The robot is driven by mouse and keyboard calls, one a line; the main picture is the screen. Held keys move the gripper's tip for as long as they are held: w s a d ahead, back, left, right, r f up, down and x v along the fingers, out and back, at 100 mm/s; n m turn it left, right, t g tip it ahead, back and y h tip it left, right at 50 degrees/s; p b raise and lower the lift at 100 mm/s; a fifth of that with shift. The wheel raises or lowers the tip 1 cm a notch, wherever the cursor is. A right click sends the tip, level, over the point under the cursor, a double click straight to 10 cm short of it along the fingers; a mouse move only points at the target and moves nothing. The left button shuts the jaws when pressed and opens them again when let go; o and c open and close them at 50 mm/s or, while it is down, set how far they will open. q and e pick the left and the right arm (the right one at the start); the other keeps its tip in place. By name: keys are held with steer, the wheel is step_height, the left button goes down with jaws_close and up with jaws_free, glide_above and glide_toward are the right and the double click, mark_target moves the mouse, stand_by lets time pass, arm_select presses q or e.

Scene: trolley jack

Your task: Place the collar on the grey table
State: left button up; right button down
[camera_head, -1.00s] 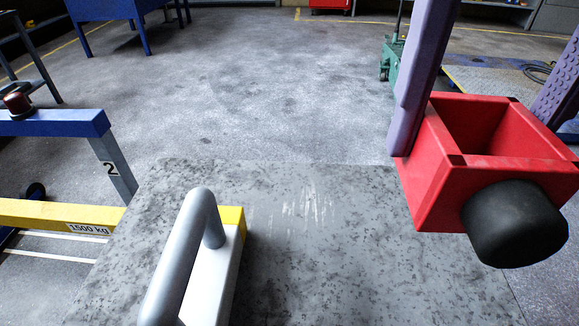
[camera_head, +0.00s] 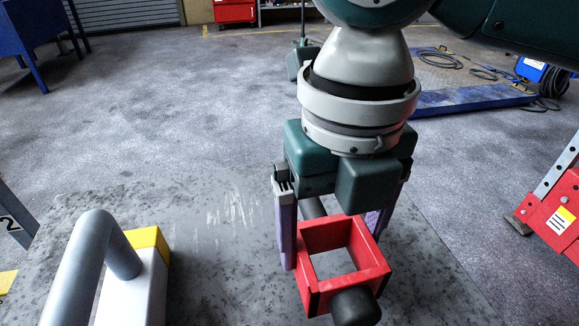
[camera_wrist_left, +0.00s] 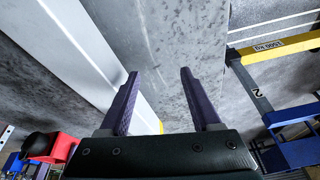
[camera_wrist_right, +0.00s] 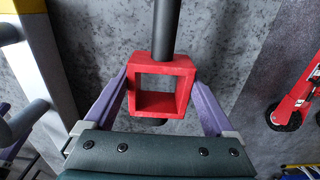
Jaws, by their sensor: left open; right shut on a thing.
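The collar (camera_head: 310,242) is a red square frame with a black knob on the near side and a black bar on the far side. My right gripper (camera_head: 333,250) is shut on it, one purple finger on each side. It hangs over the right part of the grey table (camera_head: 215,215), opening facing up; I cannot tell whether it touches the top. The right wrist view also shows the collar (camera_wrist_right: 182,88) between the fingers. My left gripper (camera_wrist_left: 159,74) is open and empty in the left wrist view, beside a white beam.
A white and yellow post with a grey handle (camera_head: 95,255) stands at the left of the table. A red stand (camera_head: 560,210) is on the floor at the right. A blue lift platform (camera_head: 450,95) lies behind. The table middle is clear.

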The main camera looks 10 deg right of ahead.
arm_select(q)
steer(key=shift+f+b, duration=0.4)
steer(key=shift+f, duration=0.1)
arm_select(e)
steer(key=shift+f, duration=1.95)
jaws_free()
steer(key=shift+f, duration=0.15)
arm_select(q)
steer(key=shift+d, duration=0.1)
